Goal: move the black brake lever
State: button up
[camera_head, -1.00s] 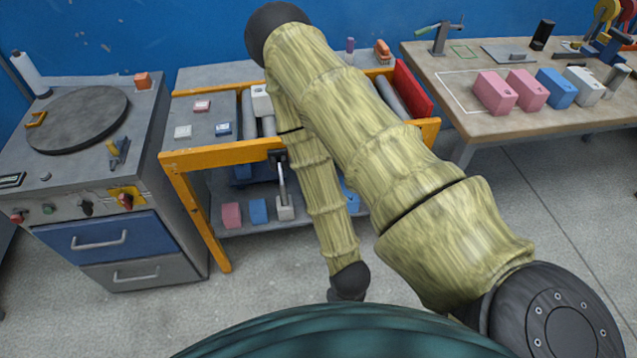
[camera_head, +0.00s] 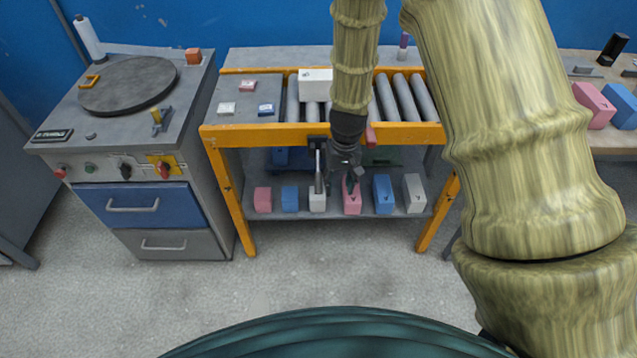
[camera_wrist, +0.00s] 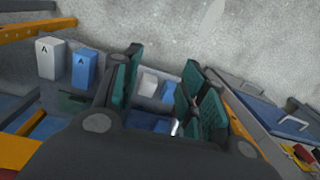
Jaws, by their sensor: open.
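The brake lever (camera_head: 318,172) hangs down from a black bracket on the front orange rail of the roller table. It looks dark with a pale grey shaft, in front of the lower shelf. My gripper (camera_head: 351,183) points down just right of the lever, open and apart from it. In the wrist view its teal-padded fingers (camera_wrist: 160,92) are spread, with white and blue blocks seen beyond the gap. A small bright sliver by the right finger may be the lever; I cannot tell.
The orange-framed table (camera_head: 270,133) carries rollers and a white block (camera_head: 316,84). Several pink, blue and white blocks stand on its lower shelf (camera_head: 334,205), close behind my gripper. A grey cabinet (camera_head: 200,130) stands left. A bench with blocks is at right. The floor in front is clear.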

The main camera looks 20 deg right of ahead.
aim_at(319, 177)
jog(key=w+a+r+y, duration=0.1)
jog(key=w+a+r, duration=0.2)
jog(key=w+r, duration=0.25)
jog(key=shift+t, duration=0.3)
jog(key=f, duration=0.6)
jog(key=a+f, duration=0.1)
jog(key=f, duration=0.2)
jog(key=shift+a+f, duration=0.1)
jog(key=shift+f, duration=0.1)
grip_shut()
